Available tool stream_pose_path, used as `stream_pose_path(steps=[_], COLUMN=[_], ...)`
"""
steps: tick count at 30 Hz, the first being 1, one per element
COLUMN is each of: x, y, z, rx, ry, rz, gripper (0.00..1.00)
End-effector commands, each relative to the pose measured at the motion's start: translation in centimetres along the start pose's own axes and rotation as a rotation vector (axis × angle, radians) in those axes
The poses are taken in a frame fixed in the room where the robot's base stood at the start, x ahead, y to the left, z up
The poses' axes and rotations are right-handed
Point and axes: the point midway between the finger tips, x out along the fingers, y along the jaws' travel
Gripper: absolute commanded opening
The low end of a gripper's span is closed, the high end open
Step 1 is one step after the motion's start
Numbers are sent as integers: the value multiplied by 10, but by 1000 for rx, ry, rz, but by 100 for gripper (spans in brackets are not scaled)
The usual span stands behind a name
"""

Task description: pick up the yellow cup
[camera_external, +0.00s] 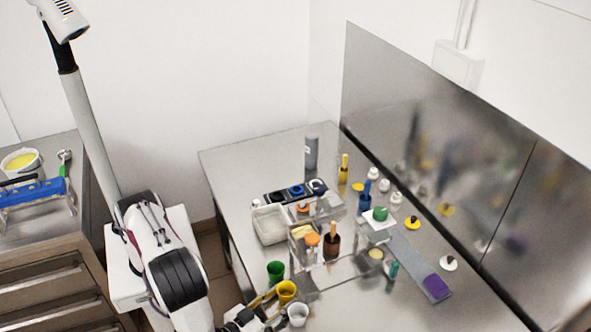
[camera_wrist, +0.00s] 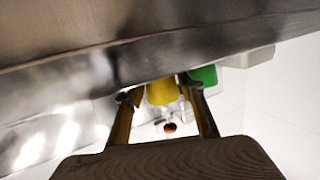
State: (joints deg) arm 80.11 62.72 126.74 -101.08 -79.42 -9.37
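The yellow cup (camera_external: 287,290) stands near the front edge of the metal table, between a green cup (camera_external: 275,270) and a white cup (camera_external: 298,314). My gripper (camera_external: 271,305) is low at its left side, with the fingers pointing at it. In the wrist view the two fingers of my gripper (camera_wrist: 162,92) are spread apart, and the yellow cup (camera_wrist: 160,92) shows between their tips. The green cup (camera_wrist: 204,76) is just right of the right fingertip. I cannot tell whether either finger touches the yellow cup.
Clear boxes and a white container (camera_external: 269,226) stand behind the cups. A brown bottle (camera_external: 332,240) and a grey strip with a purple end (camera_external: 436,287) are to the right. A metal wall panel (camera_external: 430,150) closes off the back right.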

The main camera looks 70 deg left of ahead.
Motion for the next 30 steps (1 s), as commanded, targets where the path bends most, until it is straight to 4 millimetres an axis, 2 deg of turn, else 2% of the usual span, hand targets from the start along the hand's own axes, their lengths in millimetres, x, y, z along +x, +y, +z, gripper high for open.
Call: stream_pose_path(steps=[2,3,4,20,30], x=[0,0,0,-1,-4], y=[0,0,0,0,0], z=[0,0,0,-4,-26], rx=[0,0,0,-1,-2], ry=[0,0,0,0,0], rz=[0,0,0,0,1], gripper=[35,26,25,25,25])
